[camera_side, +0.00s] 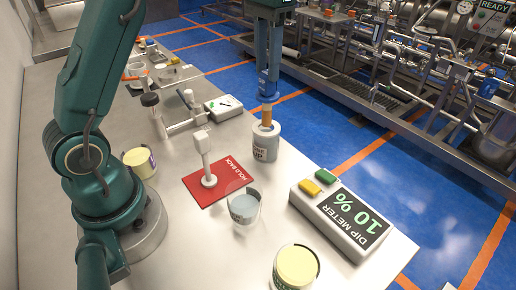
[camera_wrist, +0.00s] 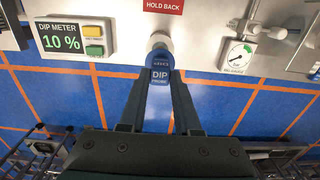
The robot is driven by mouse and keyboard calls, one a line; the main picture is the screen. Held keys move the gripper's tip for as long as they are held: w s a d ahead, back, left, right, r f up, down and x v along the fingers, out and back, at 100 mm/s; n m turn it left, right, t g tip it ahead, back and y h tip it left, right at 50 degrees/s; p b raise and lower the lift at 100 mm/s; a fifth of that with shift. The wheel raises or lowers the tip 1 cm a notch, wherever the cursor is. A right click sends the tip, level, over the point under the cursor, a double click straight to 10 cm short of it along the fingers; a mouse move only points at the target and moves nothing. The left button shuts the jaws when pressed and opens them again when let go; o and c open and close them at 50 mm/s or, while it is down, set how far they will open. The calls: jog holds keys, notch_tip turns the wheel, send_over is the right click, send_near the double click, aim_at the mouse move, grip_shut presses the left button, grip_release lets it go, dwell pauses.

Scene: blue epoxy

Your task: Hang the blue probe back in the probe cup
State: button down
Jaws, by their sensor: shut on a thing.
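The blue probe (camera_side: 267,90) is upright, with a tan lower part that reaches down to the mouth of the white probe cup (camera_side: 265,148). Its lowest end is hidden at the cup's rim, so I cannot tell how deep it sits. In the wrist view the probe (camera_wrist: 160,76) shows its DIP label, with the pale cup (camera_wrist: 159,40) just beyond it. My gripper (camera_side: 269,72) is shut on the probe's upper part, above the cup. Its two fingers (camera_wrist: 160,84) flank the probe in the wrist view.
The dip meter (camera_side: 343,215) reads 10 % right of the cup. A red HOLD BACK mat (camera_side: 232,178) with a white stand (camera_side: 205,160), a grey cup (camera_side: 244,207) and a yellow-filled container (camera_side: 296,268) are nearby. A gauge (camera_side: 223,107) lies behind. The table edge is close beside the cup.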

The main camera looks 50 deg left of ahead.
aim_at(266, 98)
jog(key=shift+f, duration=3.6)
jog(key=shift+f, duration=0.15)
jog(key=c, duration=0.6)
grip_release()
